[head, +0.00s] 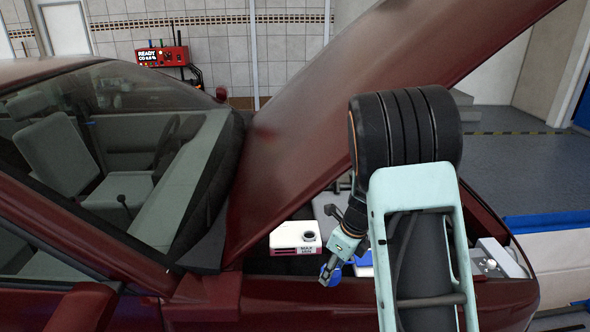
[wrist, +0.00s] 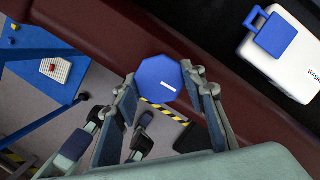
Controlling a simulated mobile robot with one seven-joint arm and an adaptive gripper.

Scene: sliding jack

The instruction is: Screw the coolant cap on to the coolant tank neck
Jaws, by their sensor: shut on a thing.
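My gripper (wrist: 163,80) is shut on the coolant cap, a blue faceted cap (wrist: 157,78) with a white mark on its face, held between the fingertips in the wrist view. In the head view my gripper (head: 333,268) hangs over the front of the engine bay, and the cap shows only as a small blue patch. The coolant tank appears to be the white box (head: 285,240) at the left of the bay, with a dark-rimmed open neck (head: 309,236) on top. The cap is apart from the neck, to its right and nearer the camera.
A white reservoir (wrist: 285,55) with a blue flap lid (wrist: 275,33) sits at the wrist view's upper right. The raised red bonnet (head: 340,110) slopes over the bay. The red car body edge (head: 330,295) runs along the front. My arm hides part of the bay.

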